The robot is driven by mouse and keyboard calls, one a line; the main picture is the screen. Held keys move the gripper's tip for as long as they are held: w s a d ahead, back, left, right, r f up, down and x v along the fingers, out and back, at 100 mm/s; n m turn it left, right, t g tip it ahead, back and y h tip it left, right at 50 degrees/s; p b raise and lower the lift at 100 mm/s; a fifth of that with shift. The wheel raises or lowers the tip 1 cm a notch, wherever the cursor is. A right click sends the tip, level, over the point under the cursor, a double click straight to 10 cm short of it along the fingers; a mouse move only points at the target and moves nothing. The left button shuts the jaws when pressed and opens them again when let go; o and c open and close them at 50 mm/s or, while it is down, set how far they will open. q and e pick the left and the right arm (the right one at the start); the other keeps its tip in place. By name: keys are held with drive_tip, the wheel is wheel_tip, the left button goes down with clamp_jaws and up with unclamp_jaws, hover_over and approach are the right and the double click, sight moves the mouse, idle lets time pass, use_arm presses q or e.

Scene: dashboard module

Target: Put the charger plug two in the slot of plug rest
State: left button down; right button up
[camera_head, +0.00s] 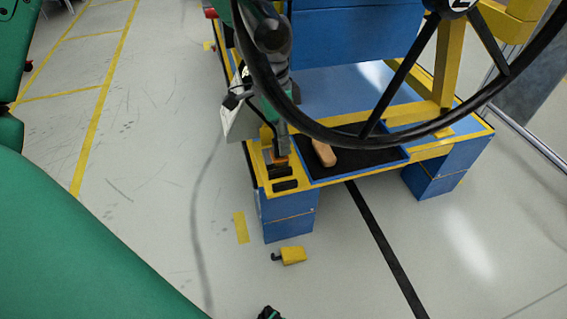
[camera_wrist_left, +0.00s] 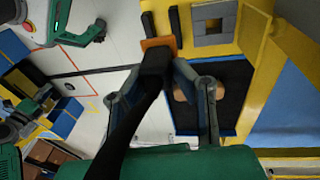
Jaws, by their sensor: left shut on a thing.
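My left gripper (camera_head: 279,150) hangs over the front left corner of the yellow dashboard panel. It is shut on a charger plug with an orange band and a black body (camera_head: 280,168). In the left wrist view the plug (camera_wrist_left: 157,57) sits between the fingers, with its orange part near the panel. The plug rest (camera_head: 258,172) is the yellow panel part below; a dark slot (camera_head: 285,185) lies just in front of the plug. Two dark slots (camera_wrist_left: 173,20) show beyond the plug in the wrist view. Whether the plug touches the panel is unclear. My right gripper is not visible.
A black tray (camera_head: 350,160) holding a tan object (camera_head: 323,152) is right of the plug. The steering wheel (camera_head: 350,138) arches over the panel. A yellow piece (camera_head: 292,255) lies on the floor. A square grey socket (camera_wrist_left: 212,25) is on the panel.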

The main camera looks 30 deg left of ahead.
sight(287, 156)
use_arm(q)
drive_tip(key=f, duration=0.1)
drive_tip(key=d+f+b, duration=0.1)
drive_tip(key=f, duration=0.1)
drive_tip(key=f+b, duration=0.1)
drive_tip(key=shift+d+f, duration=0.25)
drive_tip(key=shift+d, duration=0.05)
drive_tip(key=shift+a, duration=0.1)
drive_tip(key=c, duration=1.5)
unclamp_jaws()
drive_tip(key=shift+a, duration=0.2)
drive_tip(key=shift+o, duration=1)
drive_tip(key=shift+a, duration=0.2)
drive_tip(key=shift+a+f, duration=0.1)
drive_tip(key=shift+d+r, duration=0.3)
drive_tip(key=shift+r, duration=0.3)
drive_tip(key=r+p, duration=0.1)
drive_tip(key=r, duration=0.1)
drive_tip(key=a+r+p, duration=0.1)
drive_tip(key=r, duration=0.1)
drive_tip(key=r+p, duration=0.1)
drive_tip(key=r, duration=0.1)
drive_tip(key=shift+w+a+r+p, duration=0.1)
drive_tip(key=shift+a+r+p, duration=0.15)
drive_tip(key=shift+a+p, duration=0.1)
drive_tip(key=shift+d, duration=0.15)
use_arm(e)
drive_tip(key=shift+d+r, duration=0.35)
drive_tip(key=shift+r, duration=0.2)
